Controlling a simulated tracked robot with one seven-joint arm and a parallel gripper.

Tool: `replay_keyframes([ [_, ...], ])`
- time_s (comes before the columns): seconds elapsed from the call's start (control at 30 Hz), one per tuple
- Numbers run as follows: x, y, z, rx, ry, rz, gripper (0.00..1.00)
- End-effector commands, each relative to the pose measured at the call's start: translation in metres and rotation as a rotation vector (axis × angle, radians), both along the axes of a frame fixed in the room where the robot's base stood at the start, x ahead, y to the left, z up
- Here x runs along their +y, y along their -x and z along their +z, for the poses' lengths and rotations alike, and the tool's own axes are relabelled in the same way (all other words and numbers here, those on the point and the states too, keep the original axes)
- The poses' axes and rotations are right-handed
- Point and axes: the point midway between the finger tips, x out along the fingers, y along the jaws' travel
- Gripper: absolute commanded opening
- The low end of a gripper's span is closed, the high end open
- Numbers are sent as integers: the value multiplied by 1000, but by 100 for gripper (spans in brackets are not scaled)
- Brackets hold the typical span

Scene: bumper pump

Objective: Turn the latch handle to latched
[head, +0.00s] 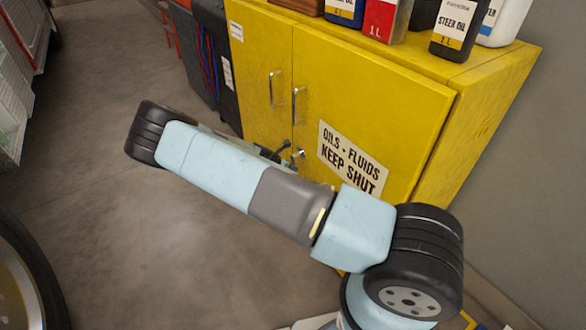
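The yellow cabinet (372,95) has two doors, which look closed, with two upright silver handles (296,105) side by side near the seam. A small silver fitting (300,153), perhaps the latch, shows low on the right door beside the seam. It is too small and too covered to tell how its handle is turned. My arm crosses in front of the cabinet and folds back behind its own blue link. A dark piece, seemingly the end of my gripper (279,151), shows just left of the fitting. Most of my gripper is hidden, and contact is unclear.
Bottles and cans (455,28) stand on the cabinet top. A sign (351,158) is on the right door. A dark cabinet with red and blue cables (208,60) stands to the left. A wheel (25,285) is at lower left. Open floor (120,225) lies between.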

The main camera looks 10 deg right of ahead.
Motion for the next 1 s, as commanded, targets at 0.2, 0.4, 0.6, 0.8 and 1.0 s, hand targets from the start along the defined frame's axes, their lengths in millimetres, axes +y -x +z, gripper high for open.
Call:
replay_keyframes([
  [0.2, 28, 17, 32, -1, -2, 3, 43],
  [0.4, 47, 30, 56, 0, -1, 2, 43],
  [0.6, 57, 36, 68, 1, -1, 1, 43],
  [0.8, 59, 38, 70, 1, 0, 1, 43],
  [1.0, 58, 38, 70, 0, 0, 0, 43],
])
